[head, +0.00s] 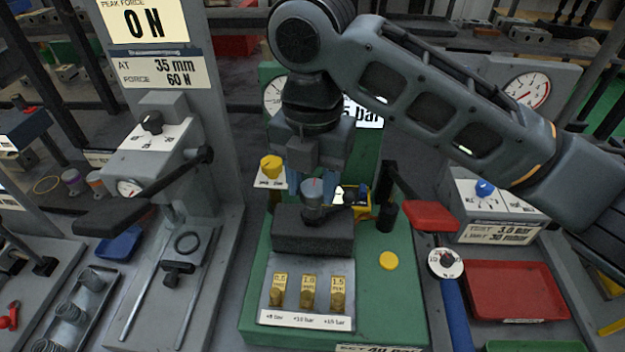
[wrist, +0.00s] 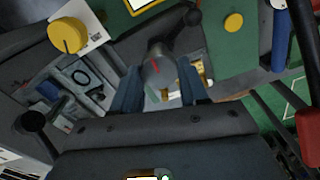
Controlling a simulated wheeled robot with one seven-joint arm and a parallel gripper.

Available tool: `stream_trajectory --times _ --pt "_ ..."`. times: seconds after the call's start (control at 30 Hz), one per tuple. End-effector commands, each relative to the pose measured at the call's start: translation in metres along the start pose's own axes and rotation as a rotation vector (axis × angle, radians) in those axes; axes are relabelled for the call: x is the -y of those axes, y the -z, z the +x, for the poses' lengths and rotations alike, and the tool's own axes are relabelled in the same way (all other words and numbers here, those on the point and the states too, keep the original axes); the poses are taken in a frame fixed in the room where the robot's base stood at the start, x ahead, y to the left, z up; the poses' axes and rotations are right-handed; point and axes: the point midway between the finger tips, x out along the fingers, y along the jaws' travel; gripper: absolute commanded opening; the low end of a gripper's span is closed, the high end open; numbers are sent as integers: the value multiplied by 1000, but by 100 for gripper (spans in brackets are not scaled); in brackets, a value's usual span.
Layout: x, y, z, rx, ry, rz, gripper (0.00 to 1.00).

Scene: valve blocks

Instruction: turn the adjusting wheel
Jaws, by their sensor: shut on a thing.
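The adjusting wheel (head: 314,188) looks like a small grey round cap with a red mark, on the valve block behind a dark rough block (head: 313,232). In the wrist view the wheel (wrist: 158,70) sits between the two blue-grey fingers, its red mark visible on top. My gripper (head: 315,182) points down over the wheel and is shut on it. It also shows in the wrist view (wrist: 158,88). A dark fitting with a round end reaches out beside the wheel. The gauge (head: 274,95) and bar display (head: 366,112) behind are partly hidden by my arm.
A yellow knob (head: 271,167) stands just left of my gripper. A black-gripped lever (head: 387,205) and a red handle (head: 432,215) are to the right. Brass pieces (head: 308,297) and a yellow button (head: 388,261) are in front on the green base (head: 400,310). A press stands left.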

Motion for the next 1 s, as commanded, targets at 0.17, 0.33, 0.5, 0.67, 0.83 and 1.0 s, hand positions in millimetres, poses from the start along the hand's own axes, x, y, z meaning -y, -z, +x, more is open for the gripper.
stream_trajectory --times 0.17,0.33,0.5,0.67,0.83,1.0 --pt "0 0 0 0 0 -36 13" --pt "0 0 0 0 0 -45 13" --pt "0 0 0 0 0 -45 13" --pt "0 0 0 0 -1 -45 47" --pt "0 0 0 0 -1 -44 64" --pt "0 0 0 0 0 -44 69"
